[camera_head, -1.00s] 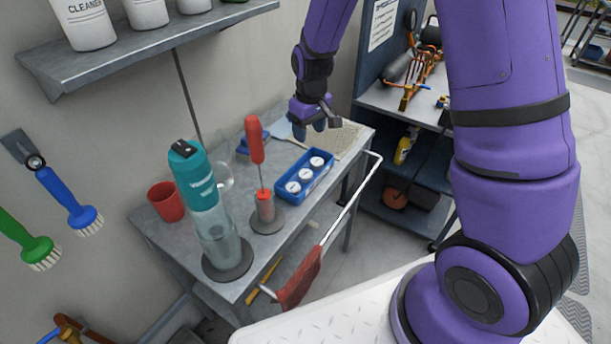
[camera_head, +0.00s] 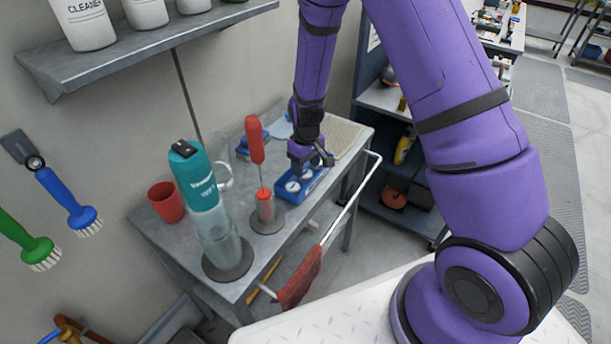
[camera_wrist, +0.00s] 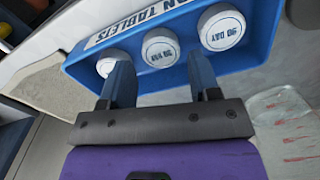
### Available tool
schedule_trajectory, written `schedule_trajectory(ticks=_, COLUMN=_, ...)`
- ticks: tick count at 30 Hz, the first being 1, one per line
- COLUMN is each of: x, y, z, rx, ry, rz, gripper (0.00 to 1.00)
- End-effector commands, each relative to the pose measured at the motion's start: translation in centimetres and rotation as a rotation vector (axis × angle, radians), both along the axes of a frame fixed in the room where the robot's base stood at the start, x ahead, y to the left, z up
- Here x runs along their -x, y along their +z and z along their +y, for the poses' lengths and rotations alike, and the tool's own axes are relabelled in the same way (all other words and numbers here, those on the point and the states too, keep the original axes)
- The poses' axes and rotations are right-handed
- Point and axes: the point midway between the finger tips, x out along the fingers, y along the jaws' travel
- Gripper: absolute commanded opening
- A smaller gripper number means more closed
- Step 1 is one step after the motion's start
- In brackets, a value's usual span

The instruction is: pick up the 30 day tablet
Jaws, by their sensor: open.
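A blue tray (camera_wrist: 85,68) lettered with "TABLETS" holds three white round tablets in a row. The middle tablet (camera_wrist: 160,46) has a blurred label that seems to read "30 DAY". The tablet to its right (camera_wrist: 221,27) reads "90 DAY"; the left one (camera_wrist: 107,65) has no readable label. My gripper (camera_wrist: 163,78) is open and empty, its two blue fingers spread either side of the middle tablet in the picture. Contact cannot be told. In the head view my gripper (camera_head: 310,168) is over the blue tray (camera_head: 283,195) and hides part of it.
A red-handled tool (camera_head: 256,140) stands upright in a holder left of the tray. Further left are a teal bottle (camera_head: 195,180) and a red cup (camera_head: 166,202). A beige mat (camera_head: 345,135) lies beyond the tray. A metal rail (camera_head: 345,210) runs along the table's front.

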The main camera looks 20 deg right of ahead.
Motion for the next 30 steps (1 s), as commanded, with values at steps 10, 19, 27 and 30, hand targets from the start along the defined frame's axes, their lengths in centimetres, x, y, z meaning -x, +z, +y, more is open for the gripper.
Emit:
schedule_trajectory(ticks=10, x=0.3, y=-3.4, z=0.0, rx=0.000, ry=0.000, rz=0.002, gripper=0.56)
schedule_trajectory(ticks=19, x=0.3, y=-3.3, z=0.0, rx=0.000, ry=0.000, rz=0.001, gripper=0.33)
schedule_trajectory(ticks=27, x=0.3, y=-3.3, z=0.0, rx=0.000, ry=0.000, rz=0.001, gripper=0.20)
schedule_trajectory(ticks=30, x=0.2, y=-3.1, z=0.0, rx=0.000, ry=0.000, rz=0.000, gripper=0.20)
